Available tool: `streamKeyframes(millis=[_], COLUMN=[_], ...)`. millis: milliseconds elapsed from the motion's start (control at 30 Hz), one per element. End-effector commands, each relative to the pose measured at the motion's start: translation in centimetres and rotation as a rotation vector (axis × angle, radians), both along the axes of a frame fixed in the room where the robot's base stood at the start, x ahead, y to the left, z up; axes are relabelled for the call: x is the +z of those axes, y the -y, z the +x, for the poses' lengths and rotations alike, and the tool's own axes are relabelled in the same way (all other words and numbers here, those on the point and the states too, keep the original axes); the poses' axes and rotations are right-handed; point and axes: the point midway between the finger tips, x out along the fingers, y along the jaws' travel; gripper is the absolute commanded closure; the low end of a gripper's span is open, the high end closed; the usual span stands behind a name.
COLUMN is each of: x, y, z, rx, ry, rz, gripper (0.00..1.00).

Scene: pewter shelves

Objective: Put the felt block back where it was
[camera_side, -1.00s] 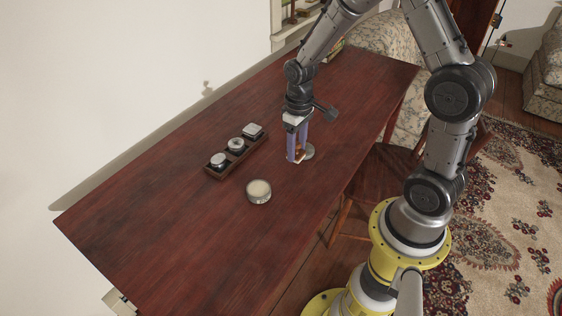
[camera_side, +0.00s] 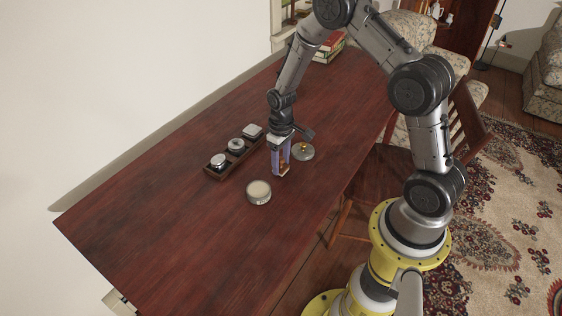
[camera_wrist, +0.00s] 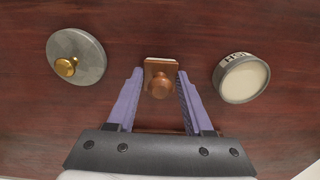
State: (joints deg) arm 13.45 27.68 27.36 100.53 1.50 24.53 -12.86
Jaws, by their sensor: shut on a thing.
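The felt block shows in the wrist view as a small block with a pale, coppery edge and a round copper knob (camera_wrist: 159,86). My gripper (camera_wrist: 160,75) is shut on it, one purple finger on each side. In the side view my gripper (camera_side: 281,170) holds the block (camera_side: 284,166) over the table, between the round tin and the grey disc; its underside is hidden. The tin (camera_side: 259,192) has a cream top and dark lettering on its side, and it also shows in the wrist view (camera_wrist: 242,79).
A grey disc with a brass knob (camera_side: 303,152) lies right of my gripper. A dark three-compartment tray (camera_side: 225,168) holding several small metal-looking pieces stands to the left. Books (camera_side: 329,48) lie at the table's far end. The near-left table top (camera_side: 165,235) is clear.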

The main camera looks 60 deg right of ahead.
Motion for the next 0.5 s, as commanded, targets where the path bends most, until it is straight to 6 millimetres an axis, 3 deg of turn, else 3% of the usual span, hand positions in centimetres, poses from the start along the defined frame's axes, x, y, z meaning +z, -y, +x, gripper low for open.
streamKeyframes(millis=[233,267,400,500], x=[-0.37,-0.32,-0.31,-0.30], y=[-0.01,0.00,0.00,0.00], z=[-0.04,-0.03,-0.03,-0.03], rx=[0.000,0.000,0.000,0.000], ry=[-0.001,-0.001,-0.001,-0.001], rz=[0.000,0.000,0.000,0.000], gripper=[1.00,0.43,0.18,0.18])
